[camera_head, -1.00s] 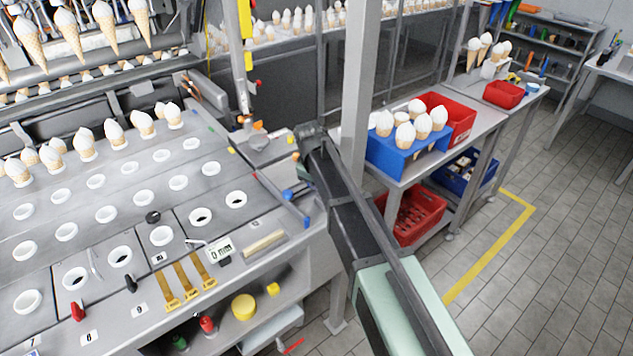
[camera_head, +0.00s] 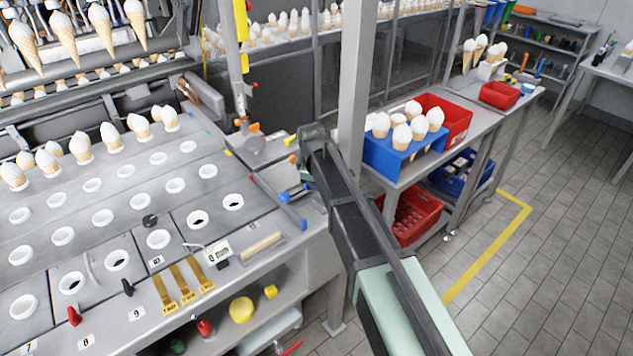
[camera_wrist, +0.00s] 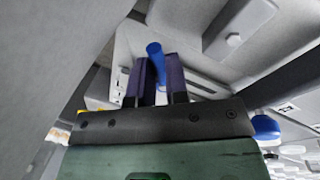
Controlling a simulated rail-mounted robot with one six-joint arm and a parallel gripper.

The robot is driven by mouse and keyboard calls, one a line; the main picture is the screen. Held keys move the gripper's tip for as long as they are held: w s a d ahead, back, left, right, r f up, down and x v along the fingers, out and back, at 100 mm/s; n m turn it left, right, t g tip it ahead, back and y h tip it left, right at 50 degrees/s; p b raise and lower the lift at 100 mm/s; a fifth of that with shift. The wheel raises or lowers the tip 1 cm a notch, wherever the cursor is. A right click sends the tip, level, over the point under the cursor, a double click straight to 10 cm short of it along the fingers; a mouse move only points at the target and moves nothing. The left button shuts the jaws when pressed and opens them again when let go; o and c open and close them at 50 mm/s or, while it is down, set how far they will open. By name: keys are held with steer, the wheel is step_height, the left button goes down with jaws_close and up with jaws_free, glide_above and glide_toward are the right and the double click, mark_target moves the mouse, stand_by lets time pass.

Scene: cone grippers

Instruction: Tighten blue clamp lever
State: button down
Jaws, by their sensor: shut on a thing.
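The blue clamp lever (camera_wrist: 156,62) stands between the two dark fingers of my gripper (camera_wrist: 161,80) in the wrist view. Its rounded blue end sticks out past the fingertips, and its lower part is hidden between them. My gripper is shut on it. In the head view, a small blue lever (camera_head: 291,191) shows at the right edge of the metal table, beside the end of my arm. My fingers are too small and hidden there to make out clearly.
A grey table (camera_head: 125,223) with rows of round white holders and several cones lies left. A metal post (camera_head: 357,80) stands close behind my arm. A blue crate (camera_head: 385,160) of cones and a red crate (camera_head: 455,118) sit on the right-hand bench.

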steer(key=c, duration=1.1)
jaws_free()
steer(key=r+p, duration=0.3)
steer(key=s+r+p, duration=0.1)
steer(key=r+p, duration=0.3)
steer(key=s+r+p, duration=0.1)
steer(key=r+p, duration=0.2)
steer(key=shift+a+r+p, duration=0.3)
steer(key=shift+a, duration=0.1)
